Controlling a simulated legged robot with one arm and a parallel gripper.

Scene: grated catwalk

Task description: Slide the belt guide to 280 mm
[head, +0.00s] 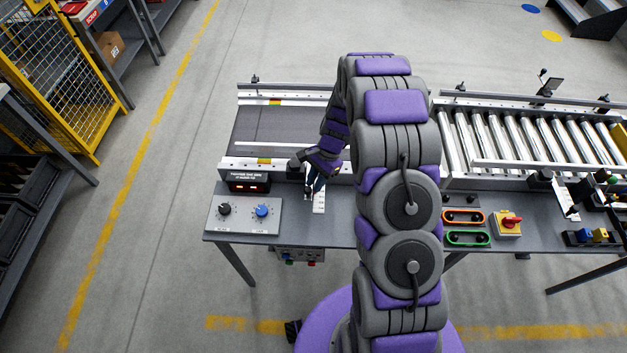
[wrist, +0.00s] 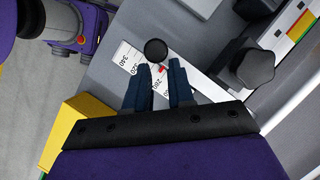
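The white printed scale (wrist: 127,57) runs diagonally in the wrist view, with 340, 320 and 280 readable. A round black knob (wrist: 155,50) stands over it, with a small red mark close by. My gripper (wrist: 159,66) has its two dark blue fingers apart, one on each side of the scale. The knob shows just past the fingertips, and I cannot tell whether they touch it. In the head view my gripper (head: 309,191) is low over the scale (head: 319,201), beside the near rail (head: 235,164) of the belt. My arm hides part of the belt.
A black lobed knob (wrist: 253,67) stands right of the fingers. A control panel with two dials (head: 244,214) and a red-digit display (head: 249,187) sit left of the gripper. Orange (head: 463,216) and green (head: 468,238) framed parts and a red switch (head: 510,222) lie right of my arm.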

